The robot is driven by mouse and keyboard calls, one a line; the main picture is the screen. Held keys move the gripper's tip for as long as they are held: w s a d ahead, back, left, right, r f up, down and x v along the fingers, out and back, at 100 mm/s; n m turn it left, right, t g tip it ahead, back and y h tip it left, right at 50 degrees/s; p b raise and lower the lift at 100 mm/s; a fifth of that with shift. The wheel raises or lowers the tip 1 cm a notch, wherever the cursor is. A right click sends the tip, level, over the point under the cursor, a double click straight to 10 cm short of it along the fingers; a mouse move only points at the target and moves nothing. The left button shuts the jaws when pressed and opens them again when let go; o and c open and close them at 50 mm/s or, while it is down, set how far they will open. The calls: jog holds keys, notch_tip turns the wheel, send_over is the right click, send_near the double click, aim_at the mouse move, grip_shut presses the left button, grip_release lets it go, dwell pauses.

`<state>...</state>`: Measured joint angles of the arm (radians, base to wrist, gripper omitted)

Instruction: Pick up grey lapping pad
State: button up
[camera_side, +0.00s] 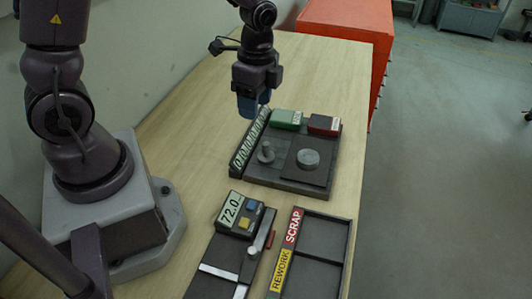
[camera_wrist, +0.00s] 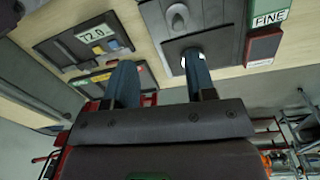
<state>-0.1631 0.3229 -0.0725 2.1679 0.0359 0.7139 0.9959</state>
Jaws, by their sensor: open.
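A dark grey square pad (camera_side: 302,178) lies on the dark fixture board (camera_side: 257,183) in the side view, with a round light grey disc (camera_side: 308,158) on top. I cannot tell whether the square or the disc is the lapping pad. The square also shows in the wrist view (camera_wrist: 226,48), where one finger partly covers the disc. My gripper (camera_side: 253,108) is open and empty, with blue fingers, above and behind the board's far left corner. It touches nothing. In the wrist view its two fingers (camera_wrist: 160,62) stand apart.
A grey knobbed peg (camera_side: 266,152) stands left of the disc. A green block (camera_side: 288,118) and a dark red block (camera_side: 323,124) sit at the board's far edge. Nearer are a gauge reading 72.0 (camera_side: 240,215) and a SCRAP/REWORK tray (camera_side: 325,240). The far table is clear.

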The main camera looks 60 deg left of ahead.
jog(key=w+m, duration=0.1)
jog(key=m, duration=0.4)
send_over(266, 144)
jog(key=shift+t, duration=0.3)
notch_tip(266, 144, down, 7)
jog(key=shift+s+a+f, duration=0.1)
jog(key=shift+s, duration=0.05)
jog(key=shift+w+f, duration=0.2)
jog(key=shift+f, duration=2.75)
jog(key=shift+c, duration=0.5)
grip_shut()
